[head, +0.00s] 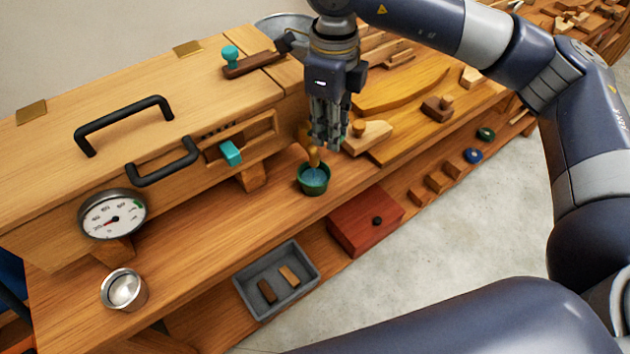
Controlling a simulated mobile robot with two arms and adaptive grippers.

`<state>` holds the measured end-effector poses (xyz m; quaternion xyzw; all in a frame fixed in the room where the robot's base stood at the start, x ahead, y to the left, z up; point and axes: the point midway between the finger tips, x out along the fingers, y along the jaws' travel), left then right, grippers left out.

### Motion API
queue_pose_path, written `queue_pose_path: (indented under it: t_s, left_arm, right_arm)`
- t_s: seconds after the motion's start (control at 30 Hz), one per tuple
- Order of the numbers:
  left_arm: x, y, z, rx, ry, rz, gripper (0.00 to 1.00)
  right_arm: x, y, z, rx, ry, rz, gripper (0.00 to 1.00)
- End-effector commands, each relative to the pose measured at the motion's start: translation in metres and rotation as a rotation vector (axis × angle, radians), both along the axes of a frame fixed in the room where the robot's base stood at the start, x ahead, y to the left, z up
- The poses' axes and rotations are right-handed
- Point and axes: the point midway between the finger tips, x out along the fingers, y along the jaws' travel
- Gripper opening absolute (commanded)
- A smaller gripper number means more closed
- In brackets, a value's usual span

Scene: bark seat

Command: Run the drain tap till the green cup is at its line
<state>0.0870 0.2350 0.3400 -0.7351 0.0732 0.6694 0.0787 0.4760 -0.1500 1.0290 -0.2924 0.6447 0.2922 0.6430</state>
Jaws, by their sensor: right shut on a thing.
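The green cup (313,187) stands upright on the wooden bench, with pale bluish liquid showing inside. Its line cannot be made out at this size. The brass drain tap (313,158) comes down from the wooden box's front, with its spout right above the cup. My right gripper (325,143) points down at the tap and is shut on its upper part, which the fingers mostly hide. I cannot tell whether a stream is falling. My left gripper is not in view.
The long wooden box (150,120) has black handles, a teal slider (231,152) and a round dial gauge (112,215). A metal cup (123,289) stands front left. Below are a grey tray (276,282) and a red box (365,221). Wooden tools lie right of the tap.

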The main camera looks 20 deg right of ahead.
Motion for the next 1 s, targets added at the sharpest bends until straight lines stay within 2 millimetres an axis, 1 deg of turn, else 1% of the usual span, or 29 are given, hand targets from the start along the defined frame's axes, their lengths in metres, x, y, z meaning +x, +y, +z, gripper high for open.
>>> queue_pose_path:
  t_s: [0.03, 0.5, 0.63, 0.87, 0.9, 0.93, 0.97, 1.0]
  left_arm:
    - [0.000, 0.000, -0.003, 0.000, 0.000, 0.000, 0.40]
    - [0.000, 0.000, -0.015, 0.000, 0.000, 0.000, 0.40]
    - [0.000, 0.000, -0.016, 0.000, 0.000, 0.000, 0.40]
    - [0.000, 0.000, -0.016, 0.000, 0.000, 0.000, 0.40]
    - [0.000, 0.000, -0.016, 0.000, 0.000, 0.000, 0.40]
    - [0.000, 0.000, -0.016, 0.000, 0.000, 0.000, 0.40]
    - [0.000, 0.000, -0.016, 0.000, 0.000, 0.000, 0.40]
    - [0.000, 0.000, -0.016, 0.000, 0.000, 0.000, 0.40]
  right_arm:
    - [-0.001, 0.003, -0.002, 0.004, -0.003, -0.042, 0.01]
    - [-0.013, 0.019, 0.000, 0.007, -0.006, -0.491, 0.01]
    - [-0.015, 0.021, 0.000, 0.006, -0.006, -0.550, 0.02]
    - [-0.016, 0.021, 0.000, 0.007, -0.004, -0.559, 0.02]
    - [-0.016, 0.021, 0.000, 0.007, -0.004, -0.559, 0.28]
    - [-0.016, 0.021, 0.000, 0.006, -0.003, -0.558, 0.35]
    - [-0.016, 0.021, 0.000, 0.006, -0.003, -0.558, 0.38]
    - [-0.016, 0.021, 0.000, 0.006, -0.003, -0.558, 0.38]
